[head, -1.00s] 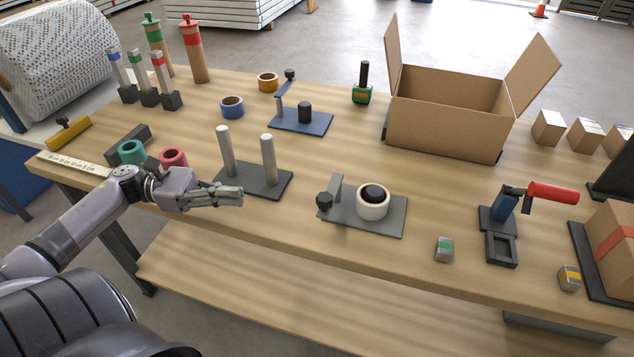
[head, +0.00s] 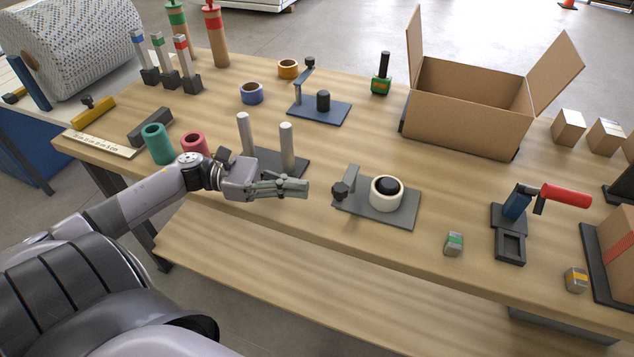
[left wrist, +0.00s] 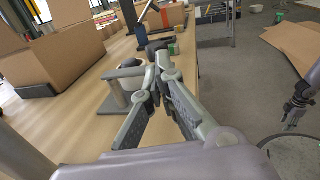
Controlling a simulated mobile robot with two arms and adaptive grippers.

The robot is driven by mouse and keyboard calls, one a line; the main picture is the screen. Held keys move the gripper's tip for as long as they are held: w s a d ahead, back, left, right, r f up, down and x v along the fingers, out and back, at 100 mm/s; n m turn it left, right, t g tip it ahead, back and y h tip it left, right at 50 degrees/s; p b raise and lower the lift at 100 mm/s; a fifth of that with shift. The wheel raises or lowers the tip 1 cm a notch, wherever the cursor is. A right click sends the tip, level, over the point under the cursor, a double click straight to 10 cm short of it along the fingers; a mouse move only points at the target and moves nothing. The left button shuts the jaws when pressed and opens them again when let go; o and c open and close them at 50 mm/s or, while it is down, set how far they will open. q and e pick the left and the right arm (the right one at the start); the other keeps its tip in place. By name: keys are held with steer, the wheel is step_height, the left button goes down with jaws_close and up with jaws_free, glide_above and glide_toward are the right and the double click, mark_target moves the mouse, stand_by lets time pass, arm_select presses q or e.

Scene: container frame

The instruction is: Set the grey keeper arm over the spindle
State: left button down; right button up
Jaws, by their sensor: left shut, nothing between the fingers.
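The grey keeper arm (head: 353,176) stands at the left end of a grey base plate (head: 402,213), with a dark knob (head: 341,190) at its near end. It is beside the spindle, not over it. A white roll (head: 386,200) sits around the black-topped spindle (head: 388,186). My left gripper (head: 305,187) is shut and empty, left of the knob and apart from it. In the left wrist view the shut fingers (left wrist: 158,75) partly cover the station, whose plate (left wrist: 112,103) shows behind them. What seems to be my right gripper (left wrist: 290,118) hangs off the table's side, its fingers unclear.
A dark plate with two light posts (head: 288,147) stands just behind my left gripper. A blue plate station (head: 335,112) and an open cardboard box (head: 465,110) stand farther back. A small green-marked block (head: 454,243) and a red-handled clamp (head: 565,195) are to the right.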

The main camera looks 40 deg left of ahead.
arm_select(q)
steer(key=p+x, duration=0.1)
steer(key=x, duration=0.3)
steer(key=shift+d, duration=0.15)
arm_select(e)
steer(key=shift+s+d+r, duration=0.2)
steer(key=shift+s+r, duration=0.35)
steer(key=shift+r, duration=0.1)
steer(key=shift+d, duration=0.1)
